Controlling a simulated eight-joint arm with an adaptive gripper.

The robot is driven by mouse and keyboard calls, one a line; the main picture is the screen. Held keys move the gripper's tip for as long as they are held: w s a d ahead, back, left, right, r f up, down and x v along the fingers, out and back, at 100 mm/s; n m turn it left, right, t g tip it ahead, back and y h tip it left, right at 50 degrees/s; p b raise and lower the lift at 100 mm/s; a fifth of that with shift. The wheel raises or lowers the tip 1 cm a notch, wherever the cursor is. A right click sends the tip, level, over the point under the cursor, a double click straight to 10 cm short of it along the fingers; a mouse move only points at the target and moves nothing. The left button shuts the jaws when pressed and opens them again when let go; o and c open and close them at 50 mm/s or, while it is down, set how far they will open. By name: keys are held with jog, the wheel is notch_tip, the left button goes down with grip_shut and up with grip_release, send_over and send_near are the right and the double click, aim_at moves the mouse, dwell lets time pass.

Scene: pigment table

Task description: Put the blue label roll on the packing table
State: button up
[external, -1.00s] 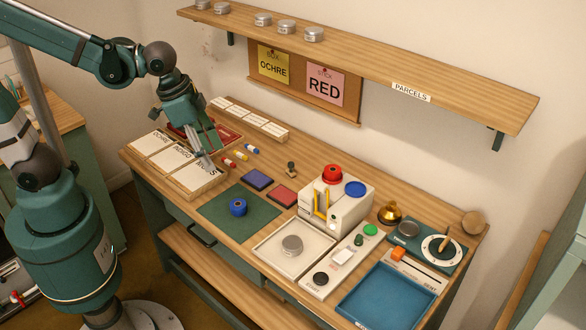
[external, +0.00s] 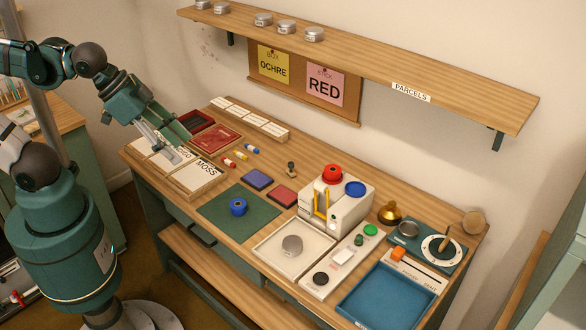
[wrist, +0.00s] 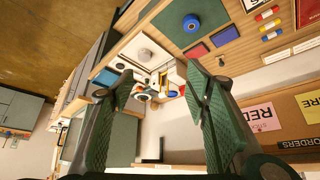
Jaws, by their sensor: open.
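A blue ring-shaped roll (external: 238,207), apparently the blue label roll, sits on a dark green mat (external: 262,218) on the wooden bench. It shows on the mat near the top of the wrist view (wrist: 192,25). A blue disc (external: 355,188) and a red roll (external: 332,173) are on top of a white machine (external: 340,208). My gripper (external: 178,148) is open and empty, above the label boxes at the bench's left end, away from the blue roll. Its two fingers stand apart in the wrist view (wrist: 160,88). Which surface is the packing table, I cannot tell.
Boxes with a MOSS label (external: 200,177) lie below my gripper, with a dark red tray (external: 212,137) behind them. Blue and red pads (external: 257,179) lie by the mat. A white tray with a tin (external: 292,244) and a blue tray (external: 385,298) are further right.

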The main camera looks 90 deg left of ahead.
jog(key=shift+s+d+r, duration=0.2)
jog(key=shift+s+d, duration=0.05)
jog(key=shift+s, duration=0.2)
jog(key=shift+o, duration=0.5)
jog(key=shift+w+a, duration=0.1)
jog(key=shift+w, duration=0.05)
jog(key=m+g, duration=0.6)
jog(key=m, duration=0.8)
send_over(237, 203)
jog(key=f, duration=2.2)
jog(key=shift+d+b, duration=0.25)
jog(key=shift+b, duration=0.05)
jog(key=shift+a+f+g, duration=0.25)
jog(key=shift+f+g, duration=0.05)
jog(key=shift+f, duration=0.5)
jog(key=shift+f, duration=0.1)
jog(key=shift+f, duration=1.2)
